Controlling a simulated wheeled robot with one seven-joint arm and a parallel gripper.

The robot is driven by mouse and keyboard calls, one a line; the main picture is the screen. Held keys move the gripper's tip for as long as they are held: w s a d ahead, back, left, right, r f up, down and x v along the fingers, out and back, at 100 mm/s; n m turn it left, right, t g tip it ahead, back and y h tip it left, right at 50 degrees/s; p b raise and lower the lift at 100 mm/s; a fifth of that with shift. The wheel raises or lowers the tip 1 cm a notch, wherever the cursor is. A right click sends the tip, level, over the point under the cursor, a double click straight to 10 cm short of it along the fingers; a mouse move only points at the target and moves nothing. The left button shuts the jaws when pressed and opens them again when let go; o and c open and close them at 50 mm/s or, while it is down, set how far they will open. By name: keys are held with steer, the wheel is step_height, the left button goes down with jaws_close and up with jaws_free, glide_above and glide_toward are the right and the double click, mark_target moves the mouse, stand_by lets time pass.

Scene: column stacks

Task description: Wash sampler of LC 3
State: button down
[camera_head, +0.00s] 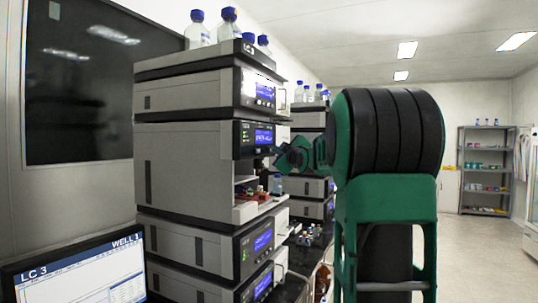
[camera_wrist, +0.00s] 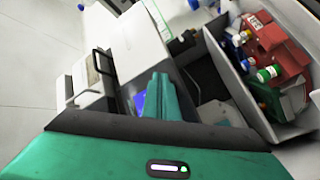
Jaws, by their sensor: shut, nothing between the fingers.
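The LC 3 stack (camera_head: 190,85) stands left of centre in the head view, with an "LC 3" label on its top tray. Its sampler module (camera_head: 185,165) has a lit blue display (camera_head: 263,136) and an open front bay below it with red parts and small items inside. My gripper (camera_head: 282,160) is just right of the sampler's front, near the display; whether it touches is unclear. In the wrist view its green fingers (camera_wrist: 160,98) are together and empty. A red block (camera_wrist: 275,45) and several bottles with coloured caps sit in a grey-walled bay there.
Blue-capped bottles (camera_head: 197,30) stand on the stack. A monitor (camera_head: 85,275) reading "LC 3" and "WELL 1" is at the lower left. More stacks (camera_head: 308,187) stand behind. A shelf (camera_head: 486,165) is at the far right, with open floor before it.

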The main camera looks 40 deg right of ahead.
steer(key=shift+s, duration=0.1)
stand_by(0.3)
steer(key=shift+s+d, duration=0.3)
steer(key=shift+s, duration=0.35)
steer(key=shift+s, duration=0.1)
steer(key=shift+s+d, duration=0.3)
steer(key=shift+s, duration=0.45)
steer(key=shift+s+d, duration=0.35)
steer(key=shift+s, duration=0.35)
steer(key=shift+s+d, duration=0.3)
steer(key=shift+s, duration=0.45)
